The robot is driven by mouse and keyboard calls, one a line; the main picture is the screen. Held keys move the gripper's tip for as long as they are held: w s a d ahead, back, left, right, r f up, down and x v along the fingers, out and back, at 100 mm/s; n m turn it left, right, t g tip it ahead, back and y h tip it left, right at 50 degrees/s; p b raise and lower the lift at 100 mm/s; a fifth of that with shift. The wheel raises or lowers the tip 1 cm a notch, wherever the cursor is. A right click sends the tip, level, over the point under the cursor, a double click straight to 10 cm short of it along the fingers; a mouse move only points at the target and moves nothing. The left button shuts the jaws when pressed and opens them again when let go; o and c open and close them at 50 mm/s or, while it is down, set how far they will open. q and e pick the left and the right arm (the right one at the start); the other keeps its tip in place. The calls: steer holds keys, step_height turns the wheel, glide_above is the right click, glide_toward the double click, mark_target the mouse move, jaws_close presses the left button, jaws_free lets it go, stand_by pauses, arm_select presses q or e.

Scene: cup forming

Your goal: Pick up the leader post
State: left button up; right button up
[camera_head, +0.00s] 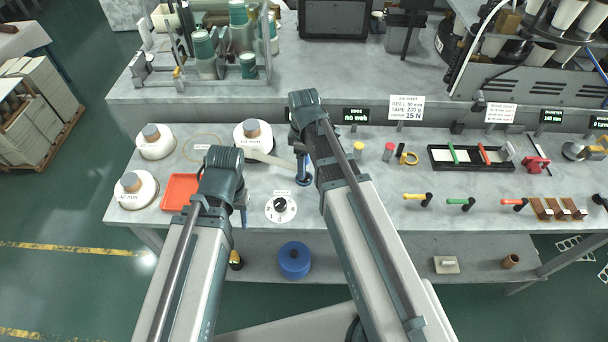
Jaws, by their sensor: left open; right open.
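What looks like the leader post (304,179), a slim upright with a round dark blue base, stands on the grey bench between my two arms. A pale tape strip (272,158) runs toward it from a white reel (247,142). My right gripper (301,148) is open and points down over the post; its wrist hides the post's top, and I cannot tell whether the fingers touch it. My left gripper (243,203) is open, left of the post and beside the orange tray (180,192); its arm hides most of its fingers.
More white reels (155,148) stand at the left. A round dial (281,208) lies in front of the post. A black rack (470,157), coloured-handled tools (460,203) and wooden blocks (558,209) fill the right. A raised shelf (340,80) runs behind. A blue pot (294,260) sits below.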

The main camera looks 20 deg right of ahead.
steer(key=shift+f, duration=0.2)
jaws_close()
stand_by(0.3)
